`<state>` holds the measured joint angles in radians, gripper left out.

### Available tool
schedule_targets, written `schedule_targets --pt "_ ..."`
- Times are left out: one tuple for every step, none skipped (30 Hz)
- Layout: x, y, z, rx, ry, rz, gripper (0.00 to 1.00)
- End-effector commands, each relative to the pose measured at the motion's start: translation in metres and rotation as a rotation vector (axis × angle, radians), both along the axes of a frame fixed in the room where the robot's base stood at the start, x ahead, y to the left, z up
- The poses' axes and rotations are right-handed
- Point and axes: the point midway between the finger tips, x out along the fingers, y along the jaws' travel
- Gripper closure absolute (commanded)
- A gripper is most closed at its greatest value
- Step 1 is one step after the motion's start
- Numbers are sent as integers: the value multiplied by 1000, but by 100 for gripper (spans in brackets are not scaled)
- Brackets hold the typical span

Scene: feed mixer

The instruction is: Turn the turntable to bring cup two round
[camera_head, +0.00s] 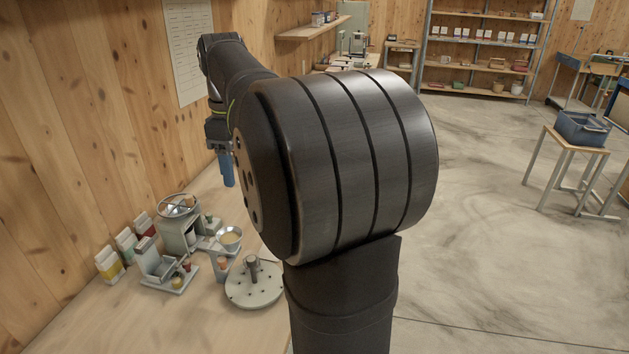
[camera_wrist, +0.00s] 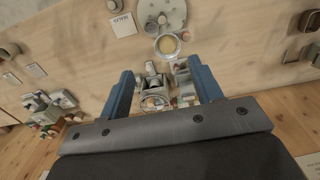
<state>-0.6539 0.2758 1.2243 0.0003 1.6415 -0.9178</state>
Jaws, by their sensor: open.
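The turntable (camera_head: 240,290) is a pale round disc with a dark upright post (camera_head: 252,266) at its middle, on the bench in front of the mixer. In the wrist view the turntable (camera_wrist: 173,12) is at the top edge, partly cut off. I cannot tell which cup is cup two. A metal bowl (camera_head: 230,238) with tan contents is beside the turntable; in the wrist view it shows (camera_wrist: 167,45) just below the disc. My gripper (camera_wrist: 161,67) is open, its blue fingers apart with nothing between them. In the head view my gripper (camera_head: 227,168) hangs above the bench, well clear of the turntable.
The mixer (camera_head: 178,232) stands behind the bowl, with several cartons (camera_head: 108,264) along the wall. A small grey rack (camera_head: 160,266) is left of the turntable. A printed card (camera_wrist: 123,25) lies near the disc. My arm hides the bench's right part in the head view.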

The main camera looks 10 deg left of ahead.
Motion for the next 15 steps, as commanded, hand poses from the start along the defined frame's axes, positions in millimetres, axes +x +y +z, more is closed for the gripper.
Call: schedule_targets --pt "0 -1 -1 3 3 3 51" --pt "1 -2 -3 8 7 8 56" --pt "2 -5 -7 20 16 21 56" --pt "3 -9 -11 31 25 34 56" --pt "4 -13 -15 48 35 51 56" --pt "6 -19 -23 76 50 78 56" --pt "7 -24 -29 99 61 101 56" --pt "9 -30 -36 126 70 125 56" --pt "11 -36 -44 164 80 156 56" --pt "11 -42 -50 192 86 177 56" --pt "12 -46 -56 220 87 197 56" --pt "13 -52 -62 256 88 221 56" --pt "14 -56 -66 280 87 237 56" --pt "14 -59 -70 303 84 252 56" --pt "15 -63 -74 330 79 268 56"
